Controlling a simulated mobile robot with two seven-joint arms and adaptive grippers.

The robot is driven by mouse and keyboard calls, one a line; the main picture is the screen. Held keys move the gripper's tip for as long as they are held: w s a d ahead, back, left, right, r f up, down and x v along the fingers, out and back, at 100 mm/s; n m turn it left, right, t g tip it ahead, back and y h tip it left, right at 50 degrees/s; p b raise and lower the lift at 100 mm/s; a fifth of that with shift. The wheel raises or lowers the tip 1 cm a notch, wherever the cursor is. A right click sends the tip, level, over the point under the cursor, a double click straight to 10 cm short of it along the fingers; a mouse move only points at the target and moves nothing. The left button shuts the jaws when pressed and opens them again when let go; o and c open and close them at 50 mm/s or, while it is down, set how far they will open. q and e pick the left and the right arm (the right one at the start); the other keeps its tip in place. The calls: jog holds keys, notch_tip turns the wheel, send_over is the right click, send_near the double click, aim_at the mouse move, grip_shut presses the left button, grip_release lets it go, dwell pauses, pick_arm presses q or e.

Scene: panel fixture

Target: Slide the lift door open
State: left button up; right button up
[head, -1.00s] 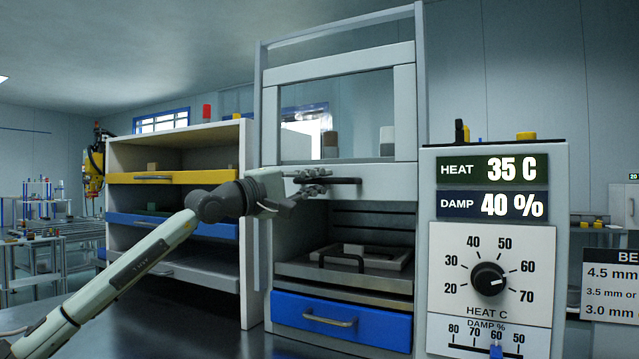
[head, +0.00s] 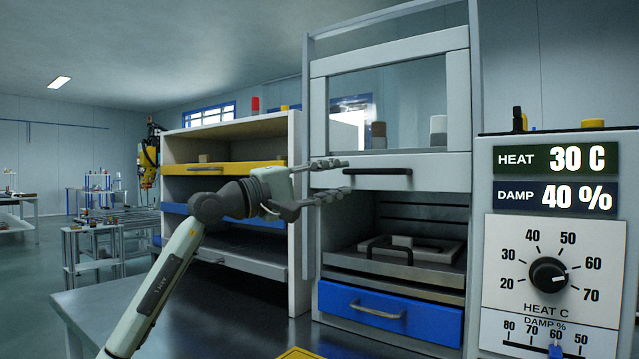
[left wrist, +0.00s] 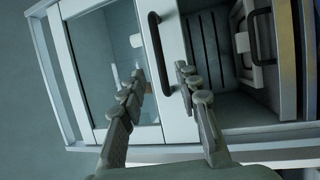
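The lift door (head: 391,62) is a grey frame with a clear pane. It stands raised, with the dark opening of the cabinet showing below it. Its black bar handle (head: 377,172) is on the bottom rail; it also shows in the left wrist view (left wrist: 160,55). My left gripper (head: 347,177) is open at the left end of the handle, one finger above and one below its level. In the left wrist view my left gripper (left wrist: 160,76) has its fingers spread either side of the handle's near end, with nothing gripped. Contact cannot be told. My right gripper is not in view.
Inside the opening is a tray (head: 420,268) with a dark handle. A blue drawer (head: 390,313) is below. A control panel (head: 555,230) reading 30 C and 40 % stands right. A shelf unit with drawers (head: 297,215) stands left, behind my arm. The dark bench (head: 90,305) is clear at left.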

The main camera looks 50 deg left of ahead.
pick_arm(q)
jog(key=v, duration=0.3)
jog(key=shift+s, duration=0.35)
jog(key=shift+f, duration=0.1)
